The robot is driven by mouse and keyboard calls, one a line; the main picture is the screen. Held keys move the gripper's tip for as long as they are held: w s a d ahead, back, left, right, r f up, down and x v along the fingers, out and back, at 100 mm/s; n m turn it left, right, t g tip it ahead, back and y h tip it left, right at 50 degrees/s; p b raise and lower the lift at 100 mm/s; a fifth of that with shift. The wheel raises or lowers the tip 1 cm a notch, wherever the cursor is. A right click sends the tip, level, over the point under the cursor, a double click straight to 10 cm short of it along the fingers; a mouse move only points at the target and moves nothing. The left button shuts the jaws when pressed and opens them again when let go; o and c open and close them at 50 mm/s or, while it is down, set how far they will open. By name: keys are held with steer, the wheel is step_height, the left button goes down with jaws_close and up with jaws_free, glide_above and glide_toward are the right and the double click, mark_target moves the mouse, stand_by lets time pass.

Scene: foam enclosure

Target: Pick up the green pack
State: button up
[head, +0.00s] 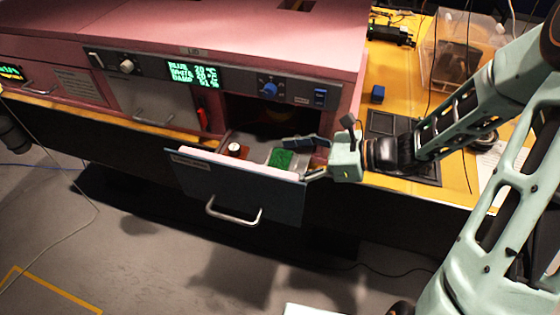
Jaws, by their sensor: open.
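The green pack (281,158) lies in the pulled-out drawer (240,187), near its front panel and right of the middle. My gripper (306,159) is over the right end of the drawer, pointing left toward the pack. Its fingers are apart, one dark finger behind and one pale finger nearer the front panel. The pack shows just left of the fingertips. I cannot tell how high the gripper is above the drawer floor, and part of the drawer's right side is hidden behind it.
A small item with a white round top (235,148) stands in the drawer's left part. A reddish item (320,157) shows partly behind my gripper. The pink cabinet (220,30) rises behind the drawer. A small blue block (378,93) sits on the yellow bench (400,70) at right.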

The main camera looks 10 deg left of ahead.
steer(key=c, duration=1.3)
steer(key=shift+r, duration=0.1)
